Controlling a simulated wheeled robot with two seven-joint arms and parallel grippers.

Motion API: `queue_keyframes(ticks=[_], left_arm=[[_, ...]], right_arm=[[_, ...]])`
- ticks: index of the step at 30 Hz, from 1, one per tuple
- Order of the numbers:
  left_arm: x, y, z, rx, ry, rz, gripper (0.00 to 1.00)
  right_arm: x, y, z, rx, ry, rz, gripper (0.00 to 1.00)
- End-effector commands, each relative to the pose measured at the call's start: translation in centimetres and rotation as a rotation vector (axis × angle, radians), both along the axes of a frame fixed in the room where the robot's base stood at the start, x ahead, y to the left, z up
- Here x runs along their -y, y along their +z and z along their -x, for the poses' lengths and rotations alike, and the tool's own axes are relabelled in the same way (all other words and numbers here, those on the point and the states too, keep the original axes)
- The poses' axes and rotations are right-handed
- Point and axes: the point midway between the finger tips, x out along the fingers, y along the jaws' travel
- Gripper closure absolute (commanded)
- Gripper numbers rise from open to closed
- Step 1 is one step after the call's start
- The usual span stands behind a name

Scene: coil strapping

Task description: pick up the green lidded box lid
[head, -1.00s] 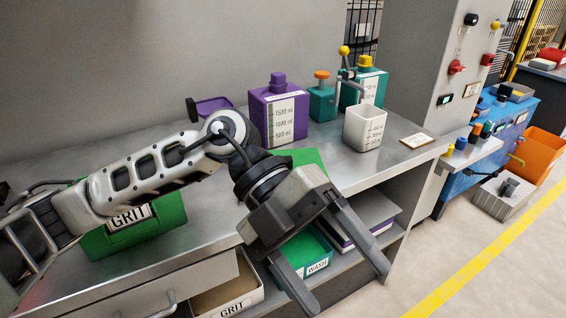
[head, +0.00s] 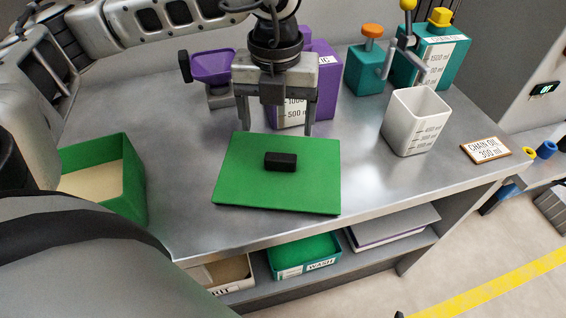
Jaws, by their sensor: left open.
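The green lid (head: 240,185) is a flat square panel with a black block handle (head: 281,161) in its middle. It lies on the metal bench near the front edge. The green box (head: 128,182) stands to its left, open, with pale grit inside; my arm hides part of it. My left gripper (head: 274,129) is open and empty, pointing down at the far edge of the lid, behind the handle. Its fingers are apart from the handle; I cannot tell whether the tips touch the lid. My right gripper is not in view.
Behind the gripper stand a purple container (head: 323,88) and a purple funnel-like tray (head: 212,66). A white measuring jug (head: 409,125), teal bottles (head: 365,70) and a chain oil card (head: 486,150) are to the right. The shelf below holds a green wash bin (head: 303,252).

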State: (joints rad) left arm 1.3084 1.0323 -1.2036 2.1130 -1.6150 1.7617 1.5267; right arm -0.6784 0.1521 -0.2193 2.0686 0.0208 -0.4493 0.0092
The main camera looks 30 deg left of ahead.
Motion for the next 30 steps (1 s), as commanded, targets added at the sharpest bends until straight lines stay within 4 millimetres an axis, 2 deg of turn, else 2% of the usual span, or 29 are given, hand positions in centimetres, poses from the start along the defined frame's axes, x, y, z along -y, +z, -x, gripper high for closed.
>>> queue_keyframes(ticks=[3,13,17,21,30], left_arm=[[0.0,-2.3,0.1,-0.004,0.0,0.0,0.2],[0.1,-5.0,-0.1,-0.003,-0.002,0.001,0.2],[0.3,-7.0,-0.3,-0.005,-0.003,0.001,0.2],[0.2,-8.8,-0.4,-0.001,-0.002,0.002,0.2],[0.2,-9.3,-0.4,0.0,-0.002,0.002,0.2]], right_arm=[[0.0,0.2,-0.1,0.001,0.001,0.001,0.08],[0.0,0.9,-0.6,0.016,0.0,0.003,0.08],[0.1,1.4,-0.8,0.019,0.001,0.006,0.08],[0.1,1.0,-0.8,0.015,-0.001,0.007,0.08],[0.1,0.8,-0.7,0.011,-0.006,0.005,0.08]])
